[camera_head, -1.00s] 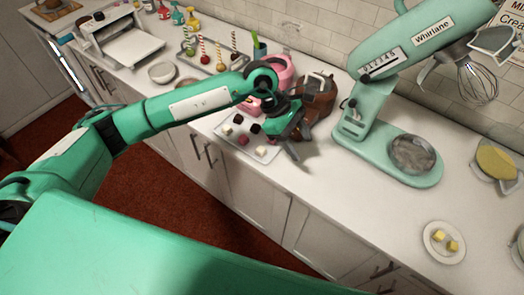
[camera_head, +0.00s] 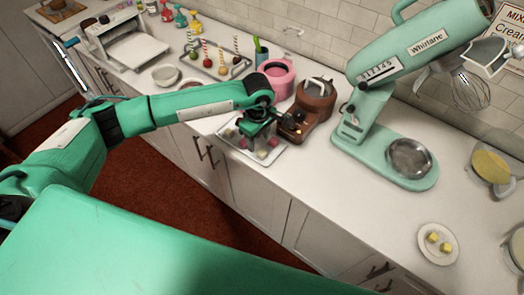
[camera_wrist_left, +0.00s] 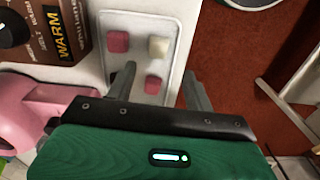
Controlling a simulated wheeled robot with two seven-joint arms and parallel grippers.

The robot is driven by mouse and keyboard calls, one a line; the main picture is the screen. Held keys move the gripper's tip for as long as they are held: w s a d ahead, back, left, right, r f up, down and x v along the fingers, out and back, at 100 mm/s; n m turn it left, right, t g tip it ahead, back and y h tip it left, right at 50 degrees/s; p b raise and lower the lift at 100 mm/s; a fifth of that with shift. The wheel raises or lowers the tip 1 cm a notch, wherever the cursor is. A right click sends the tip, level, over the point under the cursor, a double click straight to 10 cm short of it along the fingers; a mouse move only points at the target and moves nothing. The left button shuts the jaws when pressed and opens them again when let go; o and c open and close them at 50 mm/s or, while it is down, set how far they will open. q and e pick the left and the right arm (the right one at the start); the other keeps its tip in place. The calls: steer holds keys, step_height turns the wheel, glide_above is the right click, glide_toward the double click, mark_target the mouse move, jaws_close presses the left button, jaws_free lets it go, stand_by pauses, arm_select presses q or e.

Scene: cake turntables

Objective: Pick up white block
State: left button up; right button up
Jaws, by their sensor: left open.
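A small white block (camera_wrist_left: 158,46) lies on the pale tray (camera_wrist_left: 176,20) in the left wrist view, beside a pink block (camera_wrist_left: 118,41). Another pink block (camera_wrist_left: 153,85) lies closer, between the fingers of my left gripper (camera_wrist_left: 159,72). The gripper is open, and the white block is just beyond its fingertips. In the head view, my left gripper (camera_head: 260,142) points down over the tray (camera_head: 273,163). A white block (camera_head: 261,154) sits near the tray's front edge there. The gripper hides part of the tray. My right gripper is not in view.
A brown machine (camera_head: 312,103) stands right beside the tray, with a pink pot (camera_head: 277,78) behind it. A green stand mixer (camera_head: 385,165) is further right. A plate with yellow cubes (camera_head: 438,258) lies at the front right. The counter between is clear.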

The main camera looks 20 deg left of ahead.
mark_target(261, 155)
arm_select(q)
steer(key=f+p, duration=0.3)
steer(key=f, duration=0.1)
steer(key=shift+w+d, duration=0.1)
steer(key=shift+d, duration=0.2)
steer(key=shift+f, duration=0.6)
steer(key=c, duration=1)
